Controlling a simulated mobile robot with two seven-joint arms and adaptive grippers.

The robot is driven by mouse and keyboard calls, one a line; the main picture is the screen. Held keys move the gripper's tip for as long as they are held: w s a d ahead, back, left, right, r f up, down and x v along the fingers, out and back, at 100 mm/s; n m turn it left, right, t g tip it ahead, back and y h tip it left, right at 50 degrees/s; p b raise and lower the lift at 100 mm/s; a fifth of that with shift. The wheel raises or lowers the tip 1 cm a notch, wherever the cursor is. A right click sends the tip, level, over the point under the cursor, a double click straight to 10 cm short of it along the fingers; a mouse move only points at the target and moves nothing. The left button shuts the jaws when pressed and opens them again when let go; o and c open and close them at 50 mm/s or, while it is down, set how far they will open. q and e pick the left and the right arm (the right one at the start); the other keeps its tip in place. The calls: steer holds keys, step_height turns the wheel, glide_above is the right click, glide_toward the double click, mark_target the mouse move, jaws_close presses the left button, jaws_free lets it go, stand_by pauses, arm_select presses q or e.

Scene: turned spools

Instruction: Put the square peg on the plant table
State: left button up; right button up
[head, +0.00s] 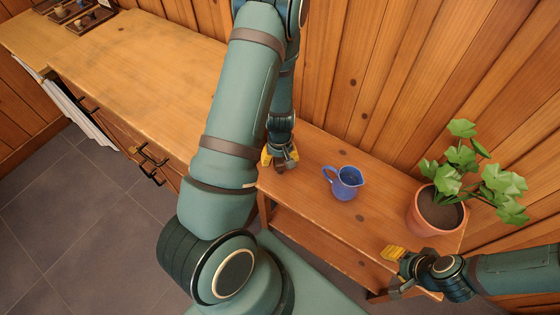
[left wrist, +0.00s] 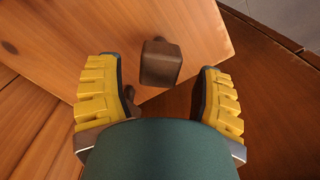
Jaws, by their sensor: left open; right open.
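The dark brown square peg (left wrist: 160,62) shows in the left wrist view between the fingers of my left gripper (left wrist: 160,98). It appears to stand on the light wooden top of the plant table (left wrist: 190,25), near an edge. The fingers are open, with a gap on either side of the peg. In the head view my left gripper (head: 280,158) is low over the left end of the plant table (head: 385,203); the peg is hard to make out there. My right gripper (head: 396,267) is open and empty by the table's near right corner.
A blue jug (head: 346,184) stands mid-table, right of my left gripper. A potted plant (head: 437,214) stands at the table's right end. A long wooden sideboard (head: 140,75) is at left, with dark trays (head: 85,18) at its far end. Plank walls stand behind.

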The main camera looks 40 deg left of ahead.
arm_select(q)
step_height(320, 180, up, 9)
steer(key=p, duration=0.2)
steer(key=shift+p, duration=0.3)
steer(key=s+d+f+m+h, duration=0.1)
steer(key=s+d+m, duration=0.1)
steer(key=d, duration=0.6)
steer(key=s+d+f+m+t+h, duration=0.1)
steer(key=d+f+m, duration=0.1)
steer(key=d, duration=0.6)
steer(key=s+d+f+m+h, duration=0.1)
steer(key=s+d+m+h, duration=0.1)
steer(key=d+m, duration=0.2)
steer(key=d, duration=0.3)
steer(key=shift+s+d+f+m+t, duration=0.3)
steer(key=shift+d+f, duration=0.05)
steer(key=shift+d, duration=0.05)
